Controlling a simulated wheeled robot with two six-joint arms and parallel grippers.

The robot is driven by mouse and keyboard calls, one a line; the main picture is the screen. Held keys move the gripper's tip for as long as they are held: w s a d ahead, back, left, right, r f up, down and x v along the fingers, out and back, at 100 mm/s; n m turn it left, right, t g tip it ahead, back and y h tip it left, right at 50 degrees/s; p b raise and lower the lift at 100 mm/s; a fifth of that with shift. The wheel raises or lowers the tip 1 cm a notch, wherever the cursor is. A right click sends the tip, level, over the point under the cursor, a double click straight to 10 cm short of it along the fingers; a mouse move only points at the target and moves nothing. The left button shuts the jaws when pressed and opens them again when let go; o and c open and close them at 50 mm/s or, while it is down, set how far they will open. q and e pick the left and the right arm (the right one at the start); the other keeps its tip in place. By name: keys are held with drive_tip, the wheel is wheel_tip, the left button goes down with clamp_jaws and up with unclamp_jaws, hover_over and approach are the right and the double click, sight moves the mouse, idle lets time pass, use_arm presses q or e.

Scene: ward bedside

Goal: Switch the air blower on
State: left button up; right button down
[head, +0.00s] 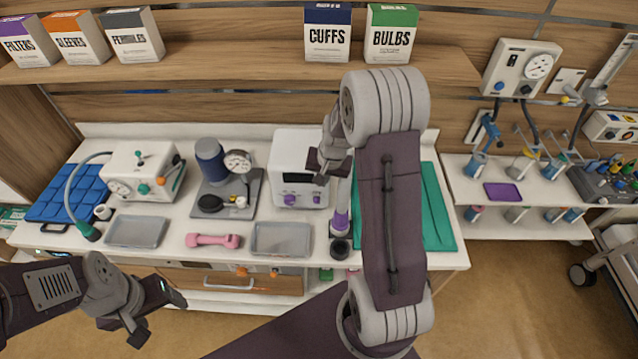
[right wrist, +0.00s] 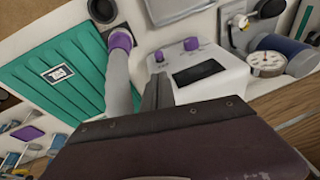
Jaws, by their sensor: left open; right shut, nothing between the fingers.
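The air blower, seemingly the white box (head: 284,160) with a dark display and purple knobs, stands on the bedside counter; in the right wrist view its casing (right wrist: 236,82) shows upside down. One purple knob (right wrist: 191,43) is larger than the other (right wrist: 158,55). A grey hose (right wrist: 117,72) with purple cuffs runs beside it. My right gripper (head: 322,166) is shut and empty at the box's right side in the head view; contact cannot be told. My left gripper (head: 157,317) is open and empty, low in front of the counter. The knobs' setting is unreadable.
A gauge unit (head: 240,190), grey trays (head: 137,231) (head: 282,239) and a pink dumbbell (head: 212,240) lie left of and before the box. A green mat (head: 436,215) lies right, partly behind my right arm. A shelf (head: 230,66) with boxes hangs above.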

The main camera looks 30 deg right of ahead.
drive_tip(key=w+f, duration=0.1)
approach(319, 191)
wheel_tip(319, 191, down, 3)
drive_tip(key=a, duration=0.1)
drive_tip(key=x, duration=0.3)
drive_tip(key=shift+f, duration=0.4)
use_arm(q)
drive_tip(key=shift+w+d+f, duration=0.1)
drive_tip(key=shift+w+d, duration=0.25)
drive_tip(key=shift+w, duration=0.1)
drive_tip(key=shift+s, duration=0.1)
use_arm(e)
drive_tip(key=shift+s+a+r, duration=0.1)
use_arm(q)
drive_tip(key=shift+f, duration=0.1)
